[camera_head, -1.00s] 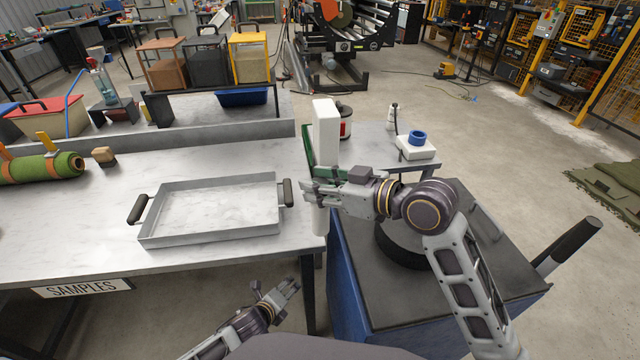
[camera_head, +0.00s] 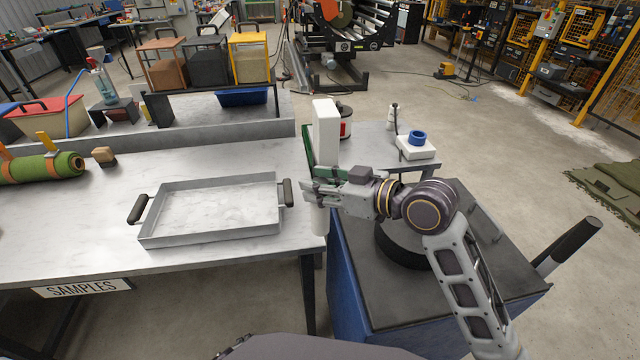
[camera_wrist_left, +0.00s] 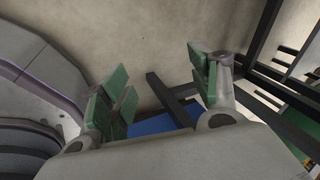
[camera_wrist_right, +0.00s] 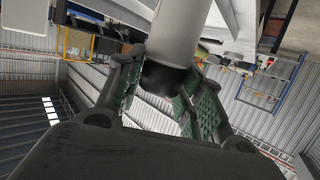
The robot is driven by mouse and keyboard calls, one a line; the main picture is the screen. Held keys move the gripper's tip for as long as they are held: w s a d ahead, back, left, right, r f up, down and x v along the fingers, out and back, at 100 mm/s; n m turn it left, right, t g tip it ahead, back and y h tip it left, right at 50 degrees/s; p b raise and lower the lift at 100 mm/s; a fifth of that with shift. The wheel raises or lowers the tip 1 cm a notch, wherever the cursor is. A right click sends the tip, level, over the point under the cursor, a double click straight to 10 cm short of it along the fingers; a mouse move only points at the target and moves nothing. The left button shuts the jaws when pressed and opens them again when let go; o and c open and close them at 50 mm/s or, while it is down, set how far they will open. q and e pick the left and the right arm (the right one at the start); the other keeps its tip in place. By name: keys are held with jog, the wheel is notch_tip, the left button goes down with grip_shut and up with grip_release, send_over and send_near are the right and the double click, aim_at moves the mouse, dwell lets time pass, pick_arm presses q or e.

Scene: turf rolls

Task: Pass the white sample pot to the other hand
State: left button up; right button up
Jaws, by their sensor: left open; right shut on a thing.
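The white sample pot (camera_head: 318,220) shows as a pale cylinder below my right gripper (camera_head: 320,187), by the bench's right end. In the right wrist view the pot (camera_wrist_right: 184,28) has a dark end, and my right gripper's green-padded fingers (camera_wrist_right: 162,88) are shut on that end. The fingers hide part of the pot in the head view.
A tall white block (camera_head: 325,130) shows just above my right gripper; I cannot tell whether they touch. A metal tray (camera_head: 210,235) lies on the bench (camera_head: 60,225). A blue cart with a dark top (camera_head: 475,290) stands at right. A green roll (camera_head: 40,168) lies far left.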

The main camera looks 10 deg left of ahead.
pick_arm(q)
jog(key=s+f+n+g, duration=0.2)
jog(key=s+f+n, duration=0.6)
jog(key=s+f, duration=0.3)
jog(key=s, duration=0.4)
jog(key=shift+d+n+g, duration=0.4)
jog(key=shift+s, duration=0.1)
jog(key=shift+a, duration=0.15)
